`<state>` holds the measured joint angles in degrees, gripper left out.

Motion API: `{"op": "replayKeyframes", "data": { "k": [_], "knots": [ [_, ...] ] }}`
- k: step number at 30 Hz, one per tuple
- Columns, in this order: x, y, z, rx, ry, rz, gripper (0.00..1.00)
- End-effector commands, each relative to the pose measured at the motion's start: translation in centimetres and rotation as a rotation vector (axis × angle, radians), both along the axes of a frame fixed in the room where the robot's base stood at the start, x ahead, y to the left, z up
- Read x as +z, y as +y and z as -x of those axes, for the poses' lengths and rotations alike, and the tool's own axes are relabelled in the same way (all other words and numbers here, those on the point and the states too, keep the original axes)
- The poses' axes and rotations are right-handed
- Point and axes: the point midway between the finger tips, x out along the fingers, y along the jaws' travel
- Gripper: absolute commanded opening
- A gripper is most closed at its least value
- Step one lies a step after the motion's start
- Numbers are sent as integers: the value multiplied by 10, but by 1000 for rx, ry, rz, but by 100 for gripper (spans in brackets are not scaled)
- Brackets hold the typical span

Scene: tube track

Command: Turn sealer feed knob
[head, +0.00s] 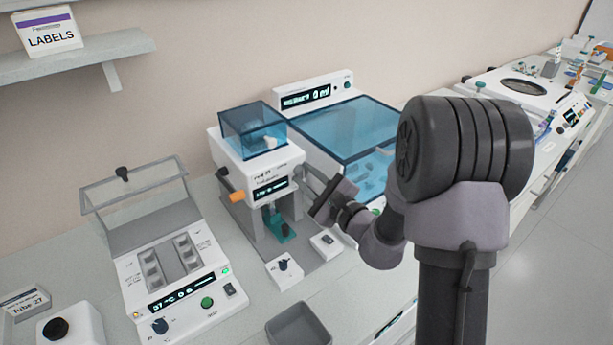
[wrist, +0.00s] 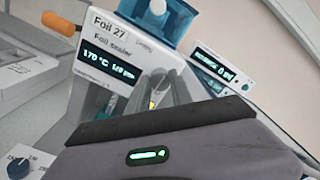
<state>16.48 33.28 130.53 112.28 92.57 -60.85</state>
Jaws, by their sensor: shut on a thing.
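The foil sealer (head: 228,149) is a white machine with a blue clear cover on top, an orange handle at its left and a lit display. In the wrist view the sealer (wrist: 113,92) shows its "Foil 27" label and a 170 °C reading. My gripper (head: 306,176) is at the sealer's right side, shut on the feed knob there.
A white block with a dial (head: 285,270) and a switch block (head: 325,243) stand before the sealer. A heater block unit (head: 172,270) is at left. A blue-lidded machine (head: 345,128) stands close behind my gripper. A grey bin (head: 299,325) is in front.

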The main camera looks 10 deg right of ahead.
Motion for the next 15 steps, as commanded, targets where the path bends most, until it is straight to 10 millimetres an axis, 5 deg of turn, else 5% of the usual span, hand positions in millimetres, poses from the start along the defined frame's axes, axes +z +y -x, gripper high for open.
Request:
{"op": "replayKeyframes", "data": {
  "k": [15],
  "knots": [
    [2, 0, 0, 1, 146, -347, 0]
  ]
}}
